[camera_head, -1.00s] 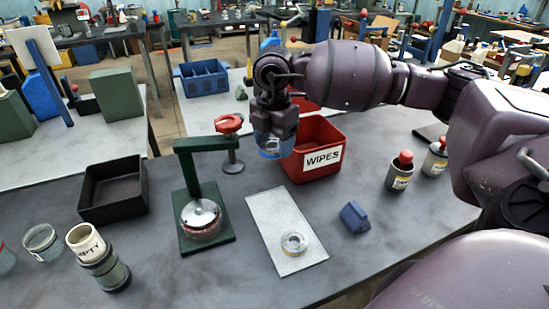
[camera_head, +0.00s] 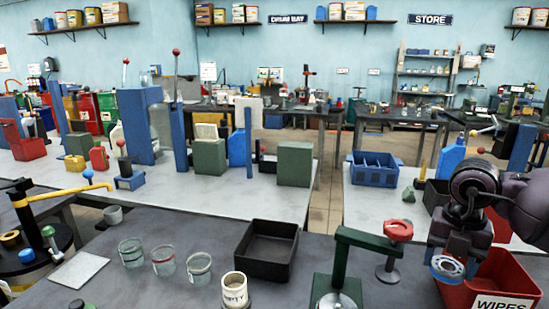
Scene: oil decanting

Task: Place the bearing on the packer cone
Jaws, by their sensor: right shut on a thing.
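My right gripper (camera_head: 455,250) points down at the right, shut on a round blue-rimmed metal ring, seemingly the bearing (camera_head: 447,268). It holds the ring tilted in the air, with its open face partly towards the camera, in front of the red bin's left side. The green packer stand (camera_head: 343,257) is to the left of the gripper. The silver packer cone (camera_head: 338,301) is at the bottom edge, mostly cut off, and apart from the ring. My left gripper is not in view.
The red WIPES bin (camera_head: 512,275) stands close beside my right gripper. A black tray (camera_head: 268,252), an EMPTY cup (camera_head: 234,289) and several glass jars (camera_head: 164,261) stand left. The bench's front left is fairly clear.

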